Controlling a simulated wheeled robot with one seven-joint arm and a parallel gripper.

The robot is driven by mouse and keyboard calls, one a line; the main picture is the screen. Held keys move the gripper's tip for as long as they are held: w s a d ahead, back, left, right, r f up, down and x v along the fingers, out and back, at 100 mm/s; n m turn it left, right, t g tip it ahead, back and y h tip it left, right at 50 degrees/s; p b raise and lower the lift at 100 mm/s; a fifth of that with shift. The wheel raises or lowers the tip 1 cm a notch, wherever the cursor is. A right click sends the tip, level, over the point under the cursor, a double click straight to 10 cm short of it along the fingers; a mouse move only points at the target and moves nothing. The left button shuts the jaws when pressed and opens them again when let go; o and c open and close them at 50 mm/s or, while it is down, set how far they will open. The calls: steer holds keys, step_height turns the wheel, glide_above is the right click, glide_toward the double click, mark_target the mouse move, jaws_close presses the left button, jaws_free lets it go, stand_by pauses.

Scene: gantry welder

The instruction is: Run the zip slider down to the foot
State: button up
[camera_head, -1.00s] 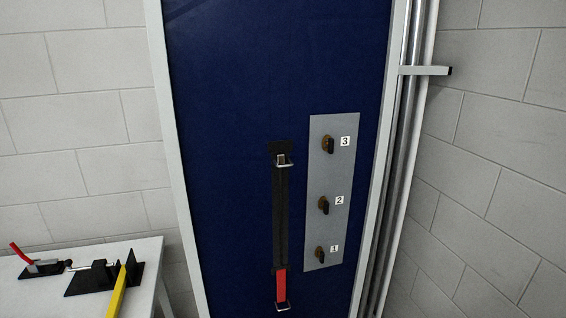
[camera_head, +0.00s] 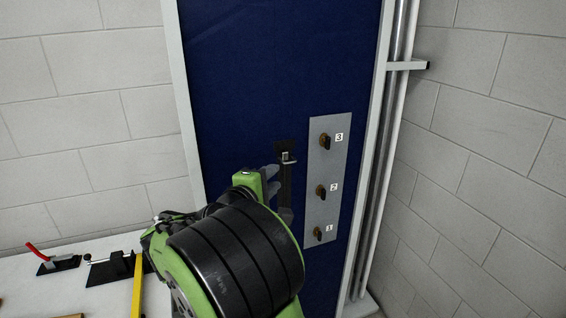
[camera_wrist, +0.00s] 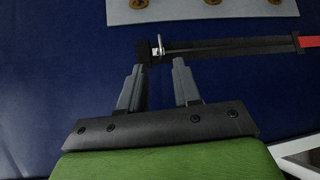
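The zip is a black strip (camera_head: 285,190) running vertically down a blue panel; it lies sideways across the wrist view (camera_wrist: 230,47). Its slider, with a pale metal pull (camera_head: 288,157), is at the top end and also shows in the wrist view (camera_wrist: 158,46). The red foot (camera_wrist: 308,41) of the zip is at the right edge of the wrist view; my arm hides it in the head view. My gripper (camera_wrist: 159,64) is open and empty. Its fingertips point at the strip near the slider, which appears just past them, between them. I cannot tell whether they touch anything.
A grey plate (camera_head: 318,165) with three numbered knobs stands close to the right of the zip. Pipes (camera_head: 385,150) run along the panel's right edge.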

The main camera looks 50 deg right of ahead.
mark_target(289, 163)
steer(key=p+x, duration=0.1)
steer(key=x, duration=0.9)
steer(key=shift+w+d+f+p, duration=0.1)
steer(key=shift+w+d+p, duration=0.1)
steer(key=shift+p, duration=0.1)
jaws_close()
stand_by(0.7)
